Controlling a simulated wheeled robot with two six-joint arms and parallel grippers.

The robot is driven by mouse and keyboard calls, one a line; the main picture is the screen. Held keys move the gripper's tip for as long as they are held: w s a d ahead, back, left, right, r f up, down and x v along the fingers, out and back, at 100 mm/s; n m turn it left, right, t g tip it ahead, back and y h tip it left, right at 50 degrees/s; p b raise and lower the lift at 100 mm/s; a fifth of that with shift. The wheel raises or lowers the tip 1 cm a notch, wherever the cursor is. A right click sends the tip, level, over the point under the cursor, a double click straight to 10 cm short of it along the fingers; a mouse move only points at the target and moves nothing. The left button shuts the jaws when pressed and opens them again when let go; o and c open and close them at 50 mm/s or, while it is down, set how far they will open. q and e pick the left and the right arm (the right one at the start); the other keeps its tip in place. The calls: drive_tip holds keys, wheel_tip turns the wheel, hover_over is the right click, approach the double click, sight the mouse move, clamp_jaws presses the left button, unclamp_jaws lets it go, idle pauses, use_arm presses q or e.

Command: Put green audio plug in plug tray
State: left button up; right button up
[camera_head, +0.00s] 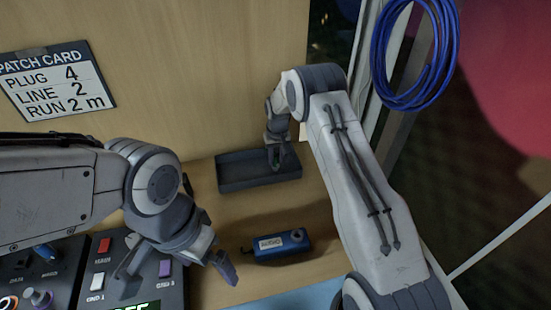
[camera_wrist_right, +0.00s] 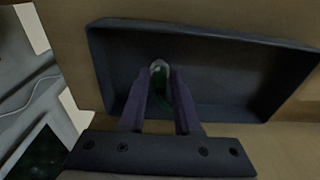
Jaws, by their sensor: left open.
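The dark plug tray (camera_head: 235,183) stands on the wooden counter against the back panel. My right gripper (camera_head: 277,163) reaches down over the tray's right part. In the right wrist view, its two fingers (camera_wrist_right: 161,82) are closed around the green audio plug (camera_wrist_right: 160,78), with the tray (camera_wrist_right: 230,85) behind them. The plug's pale tip shows between the fingertips, and its lower part is partly hidden. I cannot tell whether the plug touches the tray floor. My left gripper (camera_head: 224,264) is open and empty, left of the blue audio box.
The blue audio box (camera_head: 280,245) sits on the counter in front of the tray. Control panels with switches (camera_head: 120,268) are at the lower left. A patch card (camera_head: 58,82) is on the back panel, and a blue cable coil (camera_head: 410,98) hangs at the upper right.

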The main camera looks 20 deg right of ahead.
drive_tip(key=shift+o, duration=0.9)
